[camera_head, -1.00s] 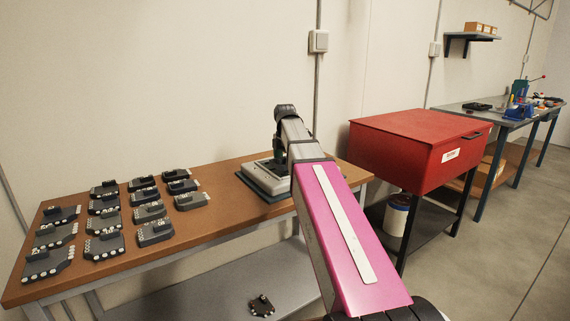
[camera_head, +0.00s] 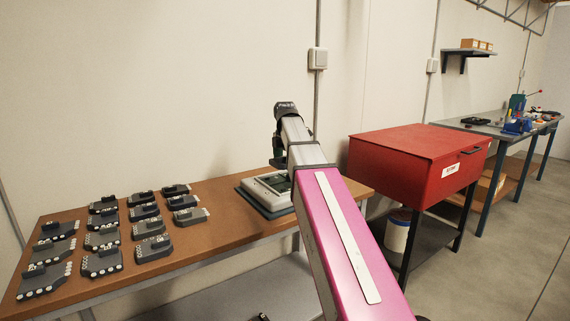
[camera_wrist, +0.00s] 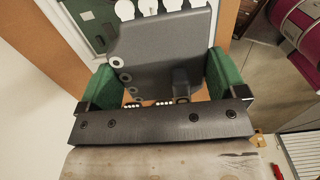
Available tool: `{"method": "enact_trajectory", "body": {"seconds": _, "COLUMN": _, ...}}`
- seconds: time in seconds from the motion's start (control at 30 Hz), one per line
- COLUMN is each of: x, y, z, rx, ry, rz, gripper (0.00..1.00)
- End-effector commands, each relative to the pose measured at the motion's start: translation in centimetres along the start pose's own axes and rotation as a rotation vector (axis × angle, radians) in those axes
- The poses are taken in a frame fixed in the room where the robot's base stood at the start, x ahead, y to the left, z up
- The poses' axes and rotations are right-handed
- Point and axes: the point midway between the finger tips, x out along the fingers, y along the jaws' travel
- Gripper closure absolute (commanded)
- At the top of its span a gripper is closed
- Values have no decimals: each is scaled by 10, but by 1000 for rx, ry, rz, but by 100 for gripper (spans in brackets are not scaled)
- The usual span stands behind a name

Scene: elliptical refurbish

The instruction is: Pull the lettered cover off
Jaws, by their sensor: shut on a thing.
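In the wrist view my gripper (camera_wrist: 157,78) has its two green pads on either side of a dark grey cover (camera_wrist: 155,55) with white round discs along its edges. I cannot make out letters on it. A device (camera_wrist: 85,12) with a green circuit board shows beyond the cover at upper left; the cover hides part of it. In the head view the device (camera_head: 252,186) sits on a blue-grey base on the brown table, its top showing a dark and green inside. My gripper (camera_head: 279,152) is above it, mostly hidden by my arm.
Several dark covers with pale discs, such as a front-left one (camera_head: 45,280), lie in rows on the table's left (camera_head: 215,228). A red box (camera_head: 405,160) on a stand is to the right. A workbench (camera_head: 480,128) with tools stands beyond.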

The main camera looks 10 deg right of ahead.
Motion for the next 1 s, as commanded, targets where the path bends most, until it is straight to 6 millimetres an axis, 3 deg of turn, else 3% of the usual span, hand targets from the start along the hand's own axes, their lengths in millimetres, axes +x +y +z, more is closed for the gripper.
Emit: {"method": "enact_trajectory", "body": {"seconds": 1.0, "x": -70, "y": 0, "z": 0, "rx": 0, "ry": 0, "rz": 0, "gripper": 68}}
